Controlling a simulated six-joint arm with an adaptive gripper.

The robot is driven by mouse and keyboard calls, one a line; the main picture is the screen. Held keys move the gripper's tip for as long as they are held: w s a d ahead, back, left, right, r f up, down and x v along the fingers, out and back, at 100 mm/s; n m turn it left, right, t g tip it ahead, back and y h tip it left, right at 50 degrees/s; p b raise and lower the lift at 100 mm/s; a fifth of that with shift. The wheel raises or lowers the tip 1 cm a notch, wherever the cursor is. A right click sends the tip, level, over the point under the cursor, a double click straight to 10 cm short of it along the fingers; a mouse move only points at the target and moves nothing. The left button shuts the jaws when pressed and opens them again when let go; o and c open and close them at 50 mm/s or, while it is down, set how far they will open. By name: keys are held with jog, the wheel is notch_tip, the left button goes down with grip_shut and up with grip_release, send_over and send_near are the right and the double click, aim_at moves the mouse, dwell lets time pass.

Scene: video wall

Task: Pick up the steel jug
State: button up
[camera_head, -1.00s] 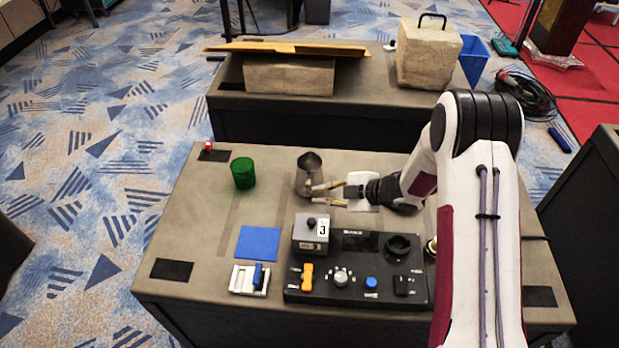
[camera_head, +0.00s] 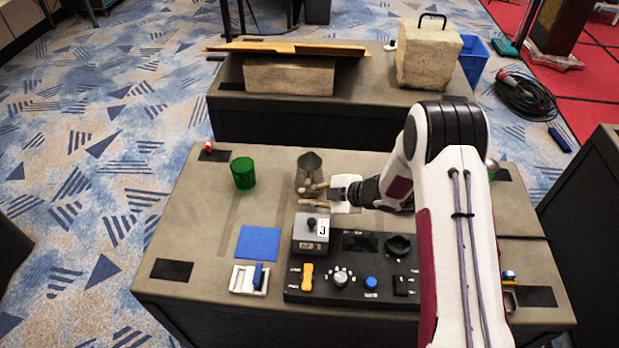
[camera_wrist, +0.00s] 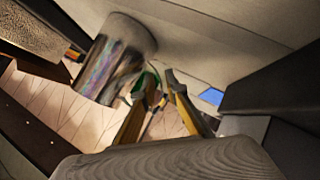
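The steel jug (camera_head: 309,163) stands on the near table, and its lower part is partly covered by my fingertips in the head view. In the wrist view the jug (camera_wrist: 112,62) is a shiny cylinder to the left of my fingers. My gripper (camera_head: 312,195) reaches in from the right, close to the jug's near side. It also shows in the wrist view (camera_wrist: 162,84). Its two yellowish fingers are apart, and the jug does not appear between them. I cannot tell whether a finger touches the jug.
A green cup (camera_head: 243,172) stands left of the jug. A grey box (camera_head: 310,232) marked 3 sits just in front, on a black control panel (camera_head: 355,285). A blue square (camera_head: 258,243) and a white holder (camera_head: 250,279) lie at left. The table between cup and jug is clear.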

jog(key=shift+c, duration=0.5)
grip_shut()
jog(key=shift+r, duration=0.25)
jog(key=shift+r, duration=4.65)
jog(key=shift+r, duration=0.2)
